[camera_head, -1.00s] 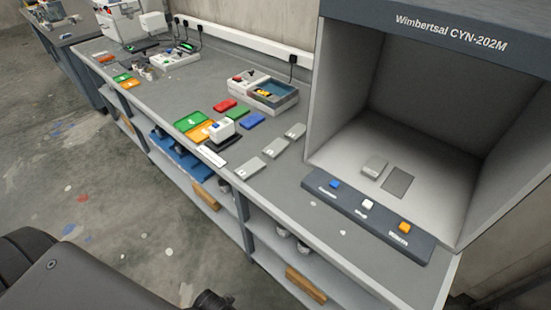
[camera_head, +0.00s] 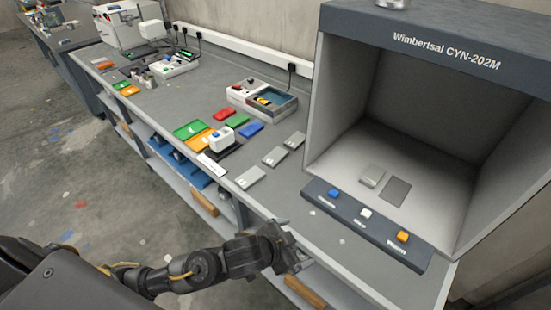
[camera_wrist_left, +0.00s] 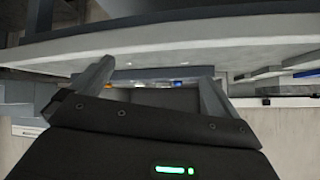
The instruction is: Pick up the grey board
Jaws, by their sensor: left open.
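Three flat grey boards lie in a slanting row on the bench in the head view: a near one (camera_head: 250,177), a middle one (camera_head: 274,156) and a far one (camera_head: 294,140). Another small grey piece (camera_head: 372,178) lies inside the large booth, beside a dark grey rectangle (camera_head: 396,190). I cannot tell which one the task means. My left gripper (camera_head: 294,248) is open and empty at the bench's front edge, below and right of the near board and apart from it. Its spread fingers also show in the left wrist view (camera_wrist_left: 155,78), where no grey board is clear. My right gripper is out of view.
The booth (camera_head: 326,110) stands at the right, with a button panel (camera_head: 366,226) at its front. Green (camera_head: 189,129), orange, red and blue (camera_head: 250,130) pieces and a white-topped device (camera_head: 221,137) lie left of the boards. Shelves run under the bench.

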